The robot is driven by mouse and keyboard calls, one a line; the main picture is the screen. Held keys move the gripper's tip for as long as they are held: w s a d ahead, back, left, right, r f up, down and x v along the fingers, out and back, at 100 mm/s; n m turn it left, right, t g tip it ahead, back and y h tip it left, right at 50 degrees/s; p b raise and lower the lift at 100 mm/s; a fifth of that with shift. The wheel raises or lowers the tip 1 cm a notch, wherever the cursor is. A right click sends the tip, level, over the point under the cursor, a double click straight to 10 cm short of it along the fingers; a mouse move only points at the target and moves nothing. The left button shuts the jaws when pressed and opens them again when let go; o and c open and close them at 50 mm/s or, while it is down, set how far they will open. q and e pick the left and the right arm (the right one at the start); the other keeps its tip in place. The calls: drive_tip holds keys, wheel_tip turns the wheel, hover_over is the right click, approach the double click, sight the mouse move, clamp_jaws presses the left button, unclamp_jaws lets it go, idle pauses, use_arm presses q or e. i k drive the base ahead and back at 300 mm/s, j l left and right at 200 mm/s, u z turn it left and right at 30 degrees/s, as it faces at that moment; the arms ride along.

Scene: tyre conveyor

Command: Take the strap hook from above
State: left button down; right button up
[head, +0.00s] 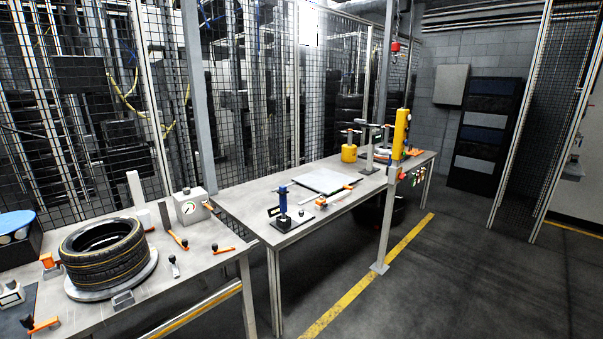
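I cannot tell for sure which thing is the strap hook. A small red piece (395,47) hangs high beside a grey post, below a thin dark line, and its shape is too small to make out. Several small orange and black pieces lie on the tables, among them an orange piece (43,324) at the lower left and an orange-handled piece (178,239) beside the tyres. Neither of my grippers is in view.
Stacked tyres (104,252) rest on a round plate on the near left table (205,262). A second table (239,204) carries a blue-topped tool (283,201) and a flat panel (323,181). A yellow upright unit (401,133) stands by the post. Floor at right is clear.

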sight(48, 261)
drive_tip(key=u, duration=1.7)
